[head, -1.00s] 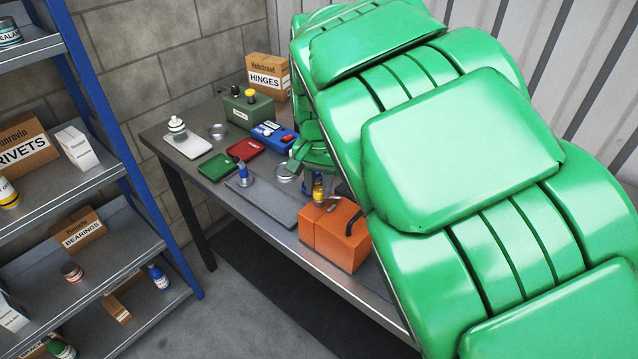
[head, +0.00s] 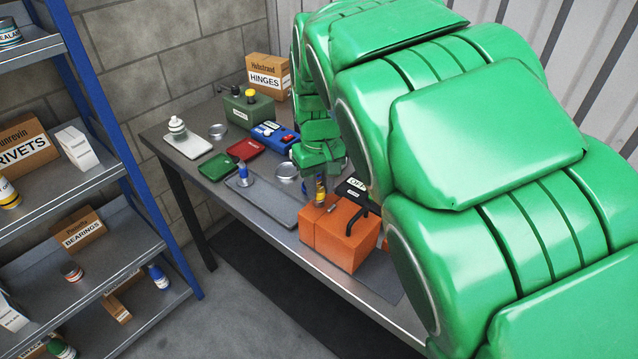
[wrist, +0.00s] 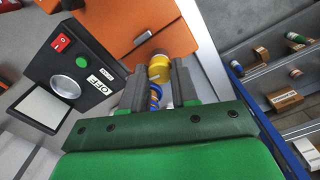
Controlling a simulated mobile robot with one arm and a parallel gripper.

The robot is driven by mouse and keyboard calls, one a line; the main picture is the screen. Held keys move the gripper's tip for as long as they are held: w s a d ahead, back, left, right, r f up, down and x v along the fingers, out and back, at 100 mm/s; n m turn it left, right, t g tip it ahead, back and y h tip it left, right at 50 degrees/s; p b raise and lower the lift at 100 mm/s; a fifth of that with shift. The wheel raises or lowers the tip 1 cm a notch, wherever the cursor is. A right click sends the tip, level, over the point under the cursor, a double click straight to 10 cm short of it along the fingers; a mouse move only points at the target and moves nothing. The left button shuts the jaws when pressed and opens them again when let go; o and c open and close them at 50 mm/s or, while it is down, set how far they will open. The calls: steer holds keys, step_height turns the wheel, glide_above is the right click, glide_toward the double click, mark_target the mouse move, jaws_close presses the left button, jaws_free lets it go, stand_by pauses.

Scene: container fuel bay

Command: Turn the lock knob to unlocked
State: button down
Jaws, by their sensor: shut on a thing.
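My gripper (head: 321,190) is low over the left end of an orange container (head: 345,245) with a black handle, at the table's front edge. In the wrist view the two fingers (wrist: 157,85) are shut on a yellow and blue piece (wrist: 158,68), with a brownish disc just beyond it. The orange container (wrist: 120,25) lies behind this piece. The fingers hide part of the piece. I cannot tell whether it is the lock knob, or which way that knob points.
A black box (wrist: 75,75) with an OFF label, red switch and green button stands beside the orange container. A grey tray (head: 265,203), green box (head: 240,108), blue device (head: 268,135) and HINGES carton (head: 268,76) are on the table. Shelves stand left.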

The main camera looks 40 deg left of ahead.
mark_target(319, 189)
steer(key=shift+r+n, duration=0.15)
steer(key=shift+n, duration=0.15)
steer(key=c, duration=0.9)
jaws_free()
steer(key=shift+o, duration=0.2)
steer(key=shift+r, duration=3.85)
